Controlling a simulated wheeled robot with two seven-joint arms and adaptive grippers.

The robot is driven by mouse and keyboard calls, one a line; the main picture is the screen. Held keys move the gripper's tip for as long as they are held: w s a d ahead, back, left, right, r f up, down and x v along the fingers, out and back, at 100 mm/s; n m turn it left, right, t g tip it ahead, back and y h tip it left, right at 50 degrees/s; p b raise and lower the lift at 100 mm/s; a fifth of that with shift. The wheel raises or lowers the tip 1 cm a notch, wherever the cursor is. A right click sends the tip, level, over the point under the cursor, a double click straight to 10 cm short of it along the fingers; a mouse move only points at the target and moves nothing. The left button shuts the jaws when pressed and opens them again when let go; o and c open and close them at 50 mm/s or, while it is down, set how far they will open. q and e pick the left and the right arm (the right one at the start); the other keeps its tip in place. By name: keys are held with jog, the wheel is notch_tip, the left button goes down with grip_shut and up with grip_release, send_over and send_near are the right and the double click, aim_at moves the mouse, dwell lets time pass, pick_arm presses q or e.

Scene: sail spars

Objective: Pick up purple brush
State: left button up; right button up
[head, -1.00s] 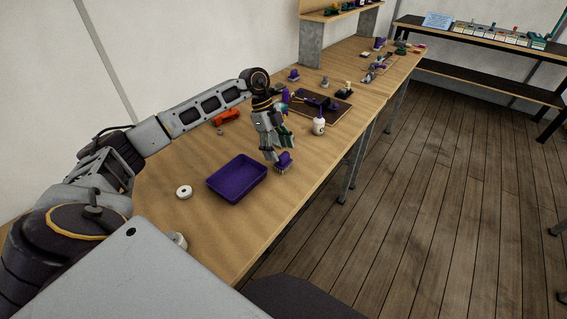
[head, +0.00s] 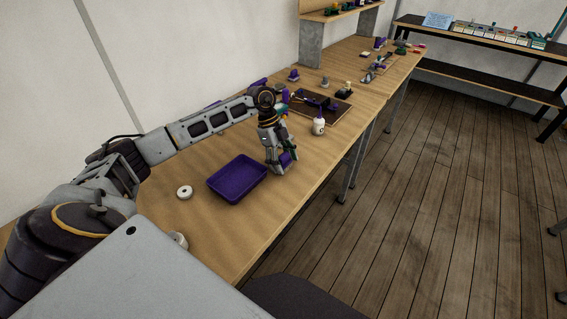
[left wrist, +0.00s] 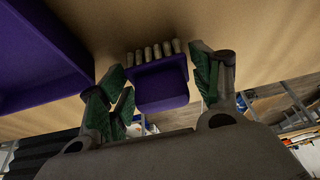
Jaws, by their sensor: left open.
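The purple brush (head: 288,158) is on the wooden table, just right of the purple tray, and is partly hidden by my gripper in the head view. In the left wrist view the purple brush (left wrist: 160,88) shows a purple body with a row of several pale bristle tufts. My left gripper (head: 282,168) points down over it. In the left wrist view my left gripper (left wrist: 161,80) is open, with its green-padded fingers on either side of the brush. A gap shows on the right; I cannot tell whether the left finger touches. My right gripper is not in view.
The purple tray (head: 237,180) is close on the left, with a white ring-shaped roll (head: 184,192) beyond it. A white bottle (head: 318,126) and a dark board (head: 328,114) with tools lie farther along the table. The table's front edge is near the brush.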

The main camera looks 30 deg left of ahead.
aim_at(283, 155)
pick_arm(q)
jog(key=shift+c, duration=0.3)
jog(key=c, duration=0.7)
jog(key=shift+r, duration=0.15)
jog(key=shift+c, duration=0.2)
jog(key=shift+r, duration=4.9)
jog(key=o, duration=0.5)
jog(key=c, duration=0.4)
